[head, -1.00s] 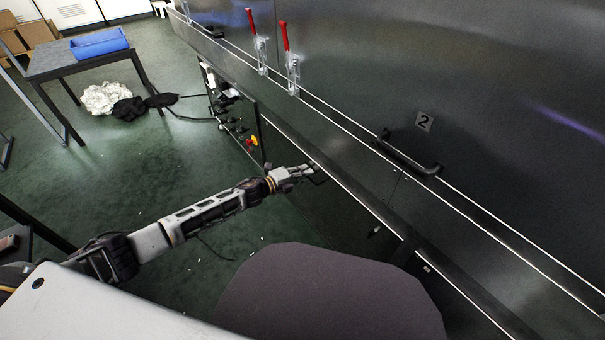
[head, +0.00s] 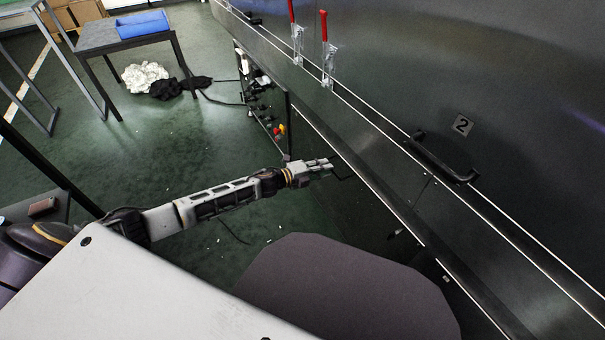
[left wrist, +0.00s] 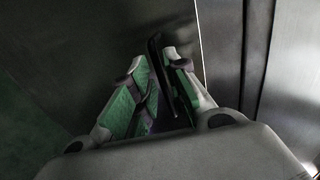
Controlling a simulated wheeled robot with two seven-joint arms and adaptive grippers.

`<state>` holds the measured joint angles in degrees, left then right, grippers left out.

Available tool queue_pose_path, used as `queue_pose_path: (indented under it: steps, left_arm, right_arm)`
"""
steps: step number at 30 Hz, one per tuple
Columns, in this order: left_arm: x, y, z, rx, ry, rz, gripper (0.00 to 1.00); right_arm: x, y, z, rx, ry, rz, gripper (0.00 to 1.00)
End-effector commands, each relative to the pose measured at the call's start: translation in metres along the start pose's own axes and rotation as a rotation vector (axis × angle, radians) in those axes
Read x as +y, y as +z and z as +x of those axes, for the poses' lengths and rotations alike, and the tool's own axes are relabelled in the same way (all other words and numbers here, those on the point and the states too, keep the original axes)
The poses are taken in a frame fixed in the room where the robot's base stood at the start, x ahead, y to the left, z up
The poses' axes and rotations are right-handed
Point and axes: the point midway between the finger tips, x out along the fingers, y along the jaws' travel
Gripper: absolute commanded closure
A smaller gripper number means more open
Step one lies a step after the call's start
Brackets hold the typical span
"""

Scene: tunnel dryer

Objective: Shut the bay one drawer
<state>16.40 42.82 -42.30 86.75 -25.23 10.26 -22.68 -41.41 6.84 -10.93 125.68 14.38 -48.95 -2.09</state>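The long steel dryer front runs diagonally down the right of the head view. Its lower front panel (head: 372,215) carries no bay number that I can read, so I cannot tell whether it is the bay one drawer. My left gripper (head: 335,166) is at this lower front, beyond the end of my outstretched arm. In the left wrist view, my left gripper's green-padded fingers (left wrist: 160,85) are close together, with a thin dark bar (left wrist: 156,52), seemingly a handle, between them. They appear shut on it. How far the drawer stands out is unclear. My right gripper is not in view.
A black handle (head: 443,158) sits below a number 2 plate (head: 463,125). Two red-handled clamps (head: 326,62) stand along the upper ledge. A table with a blue tray (head: 143,24) and cloth heaps (head: 146,76) are at the back left. Green floor (head: 200,140) lies open left of the dryer.

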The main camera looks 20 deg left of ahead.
Motion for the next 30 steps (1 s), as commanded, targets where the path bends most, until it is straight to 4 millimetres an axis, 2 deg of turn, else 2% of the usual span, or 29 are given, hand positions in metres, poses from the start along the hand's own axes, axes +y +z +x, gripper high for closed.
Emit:
queue_pose_path:
  steps: [12,30]
  left_arm:
    - [0.001,0.001,-0.038,-0.001,0.002,0.000,0.83]
    - [0.001,0.000,-0.081,-0.001,0.002,-0.001,0.83]
  right_arm:
    - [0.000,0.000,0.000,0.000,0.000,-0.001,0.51]
    - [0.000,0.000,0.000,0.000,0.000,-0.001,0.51]
